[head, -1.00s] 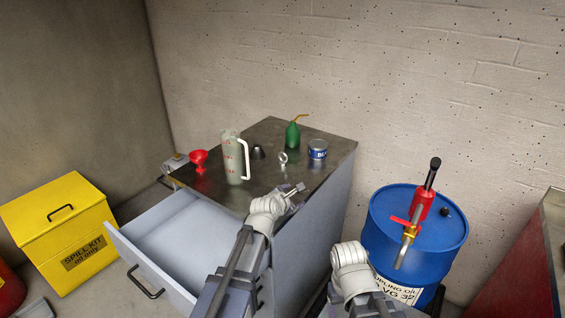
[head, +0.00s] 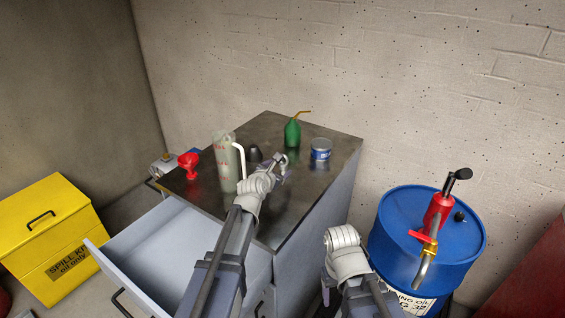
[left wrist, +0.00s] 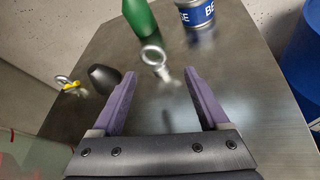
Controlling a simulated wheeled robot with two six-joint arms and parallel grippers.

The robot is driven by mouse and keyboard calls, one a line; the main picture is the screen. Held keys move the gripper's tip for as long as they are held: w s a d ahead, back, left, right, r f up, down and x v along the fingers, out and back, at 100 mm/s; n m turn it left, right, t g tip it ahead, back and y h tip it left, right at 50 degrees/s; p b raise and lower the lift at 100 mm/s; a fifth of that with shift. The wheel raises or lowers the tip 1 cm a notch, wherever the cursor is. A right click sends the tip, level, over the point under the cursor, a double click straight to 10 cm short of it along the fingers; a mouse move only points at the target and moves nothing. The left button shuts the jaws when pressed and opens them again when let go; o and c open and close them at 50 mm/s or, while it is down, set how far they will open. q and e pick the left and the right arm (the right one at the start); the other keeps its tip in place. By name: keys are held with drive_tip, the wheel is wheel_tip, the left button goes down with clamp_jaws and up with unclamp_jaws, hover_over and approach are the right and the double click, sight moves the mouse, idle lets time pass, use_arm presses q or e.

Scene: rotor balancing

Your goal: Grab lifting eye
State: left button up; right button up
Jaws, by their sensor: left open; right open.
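The lifting eye is a small silver ring on a shank; in the left wrist view the lifting eye (left wrist: 154,58) stands on the dark cabinet top (left wrist: 240,95), ahead of and between the fingers. My left gripper (left wrist: 162,85) is open and empty, with its purple fingers pointing at the eye and not around it. In the head view my left gripper (head: 277,164) is over the cabinet top and largely covers the eye. My right arm shows low beside the blue drum, and its fingertips cannot be made out.
A green oil can (head: 292,134) and a blue-labelled tin (head: 320,149) stand just behind the eye. A dark cone (left wrist: 103,77), a clear jug (head: 226,160) and a red funnel (head: 188,164) stand to the left. An open drawer (head: 165,250) juts out. A blue drum (head: 425,235) stands right.

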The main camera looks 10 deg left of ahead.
sight(282, 167)
use_arm(q)
drive_tip(key=shift+b+x, duration=0.3)
drive_tip(key=shift+x, duration=0.9)
drive_tip(key=shift+a+b+x, duration=0.2)
drive_tip(key=shift+b+x, duration=0.25)
drive_tip(key=shift+x, duration=0.85)
drive_tip(key=shift+a+b+x, duration=0.2)
drive_tip(key=shift+b+x, duration=0.2)
drive_tip(key=shift+x, duration=0.9)
drive_tip(key=shift+r, duration=0.15)
clamp_jaws()
